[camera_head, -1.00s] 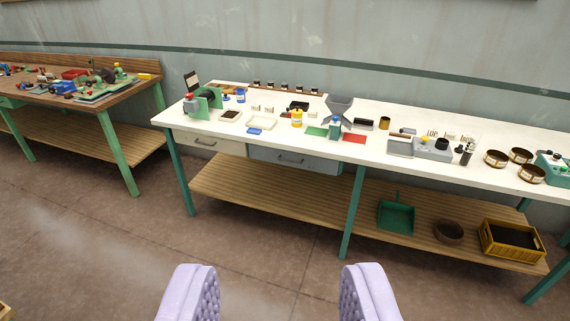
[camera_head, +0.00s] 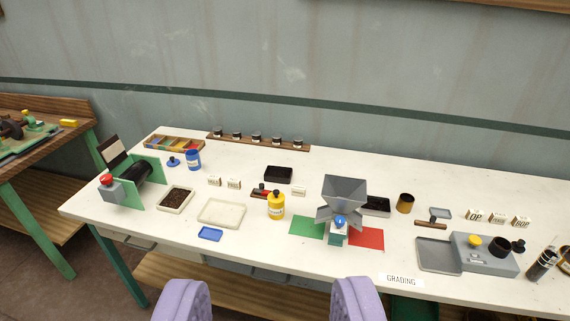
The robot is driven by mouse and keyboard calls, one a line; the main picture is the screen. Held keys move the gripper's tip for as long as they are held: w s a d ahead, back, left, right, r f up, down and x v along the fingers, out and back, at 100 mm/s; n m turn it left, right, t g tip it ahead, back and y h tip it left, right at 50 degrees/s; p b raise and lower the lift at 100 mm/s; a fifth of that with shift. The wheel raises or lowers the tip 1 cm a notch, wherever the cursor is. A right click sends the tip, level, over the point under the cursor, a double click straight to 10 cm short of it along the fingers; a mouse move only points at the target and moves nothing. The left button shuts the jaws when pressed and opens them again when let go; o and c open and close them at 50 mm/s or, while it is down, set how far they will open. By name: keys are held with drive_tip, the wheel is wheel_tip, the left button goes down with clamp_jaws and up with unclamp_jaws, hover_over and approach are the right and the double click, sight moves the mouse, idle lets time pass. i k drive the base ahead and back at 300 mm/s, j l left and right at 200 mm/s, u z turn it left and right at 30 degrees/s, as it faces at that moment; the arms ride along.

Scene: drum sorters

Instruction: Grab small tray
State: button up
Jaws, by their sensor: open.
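Several small trays lie on the white workbench (camera_head: 120,215); I cannot tell which one is called the small tray. The smallest is a shallow blue tray (camera_head: 210,234) near the front edge. Behind it is a larger, empty cream tray (camera_head: 222,212). To its left is a pale tray (camera_head: 175,199) with dark grains in it. A black tray (camera_head: 278,174) sits further back. My gripper (camera_head: 268,298) is open and empty, its two lilac fingers apart at the bottom of the view, in front of the bench and below the trays.
A yellow bottle (camera_head: 276,206) stands right of the cream tray. A grey hopper (camera_head: 344,198) stands between green and red mats. A green drum machine (camera_head: 135,182) stands at the left end, and a grey scale-like device (camera_head: 485,255) at right. Bare bench lies left of the blue tray.

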sight(273, 173)
drive_tip(key=i+j+z, duration=0.2)
drive_tip(key=i+j, duration=0.25)
drive_tip(key=i+j+z, duration=0.2)
drive_tip(key=i+j, duration=0.3)
drive_tip(key=i+j+z, duration=0.2)
drive_tip(key=i+j, duration=0.2)
drive_tip(key=j, duration=0.15)
drive_tip(key=i+j+z, duration=0.3)
drive_tip(key=i+j, duration=0.55)
drive_tip(key=i, duration=0.05)
